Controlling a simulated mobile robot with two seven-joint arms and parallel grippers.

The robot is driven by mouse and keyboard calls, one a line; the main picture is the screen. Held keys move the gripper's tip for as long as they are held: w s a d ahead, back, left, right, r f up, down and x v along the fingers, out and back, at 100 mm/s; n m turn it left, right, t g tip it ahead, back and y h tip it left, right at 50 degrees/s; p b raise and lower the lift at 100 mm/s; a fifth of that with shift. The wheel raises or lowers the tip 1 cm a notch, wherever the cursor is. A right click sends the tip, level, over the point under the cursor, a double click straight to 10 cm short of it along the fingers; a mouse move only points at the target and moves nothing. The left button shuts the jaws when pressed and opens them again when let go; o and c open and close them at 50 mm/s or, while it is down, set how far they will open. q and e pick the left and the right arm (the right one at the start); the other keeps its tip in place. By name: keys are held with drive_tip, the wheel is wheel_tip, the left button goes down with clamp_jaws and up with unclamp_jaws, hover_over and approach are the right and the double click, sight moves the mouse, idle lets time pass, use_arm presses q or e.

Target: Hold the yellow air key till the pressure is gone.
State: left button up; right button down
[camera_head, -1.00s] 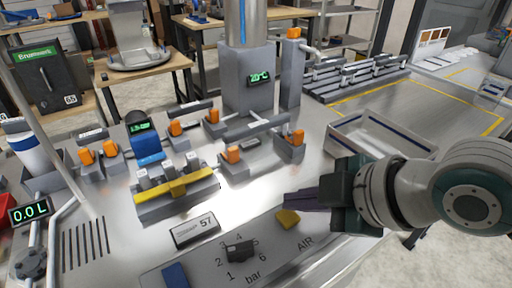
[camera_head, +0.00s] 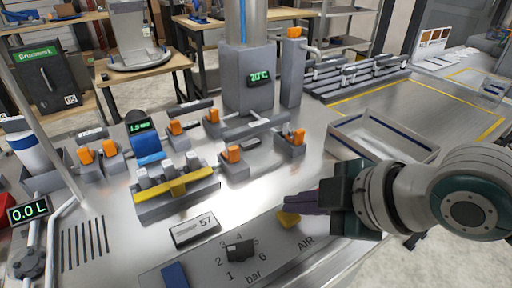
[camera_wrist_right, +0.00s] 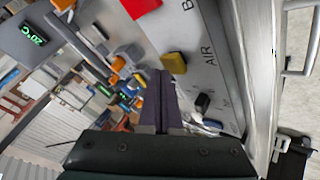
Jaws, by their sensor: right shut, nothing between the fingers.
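The yellow air key (camera_head: 289,219) sits on the sloped grey panel beside the printed word AIR. My right gripper (camera_head: 288,200) is shut and empty, its dark purple fingers pointing left with their tips right beside the key. In the right wrist view the key (camera_wrist_right: 174,63) shows just past the fingertips (camera_wrist_right: 158,75). I cannot tell whether the tips touch or press it. A small green display (camera_head: 139,127) stands on the blue unit; its reading is too small to read surely. My left gripper is not in view.
A black knob (camera_head: 240,251) with a bar scale and a blue key (camera_head: 175,275) share the panel. A 57 label block (camera_head: 195,232) and a yellow-barred fixture (camera_head: 175,187) stand behind.

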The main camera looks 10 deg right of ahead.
sight(296, 218)
drive_tip(key=shift+f+b, duration=0.4)
drive_tip(key=shift+f, duration=0.2)
idle(0.5)
idle(0.6)
idle(0.9)
drive_tip(key=shift+r, duration=0.15)
idle(0.5)
drive_tip(key=shift+r+p, duration=0.7)
drive_tip(key=shift+p, duration=0.2)
drive_tip(key=shift+r, duration=0.15)
drive_tip(key=shift+r+p, duration=0.1)
drive_tip(key=shift+p, duration=0.2)
wheel_tip(296, 218, up, 5)
drive_tip(key=p, duration=0.5)
